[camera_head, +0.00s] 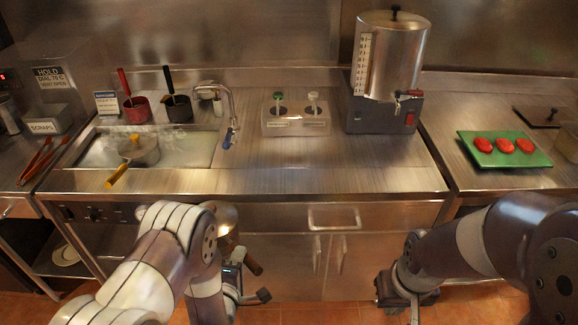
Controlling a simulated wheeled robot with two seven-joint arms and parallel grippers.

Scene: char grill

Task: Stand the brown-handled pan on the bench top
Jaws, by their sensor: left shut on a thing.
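The brown-handled pan (226,217) is in front of the bench, low beside its front edge, and mostly hidden behind my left arm. Its brown handle (252,264) points down towards my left gripper (244,284). My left gripper is shut on this pan; the contact itself is partly hidden. The steel bench top (330,178) lies behind and above it. My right gripper (407,290) hangs low in front of the cupboards at the right, apart from the pan. Its fingers cannot be made out clearly.
A yellow-handled pan (143,150) sits on the recessed plate at the left. Red (137,110) and black (179,108) pots, a tap (231,120), a two-knob box (296,118) and an urn (390,60) stand behind. The bench's front middle is clear.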

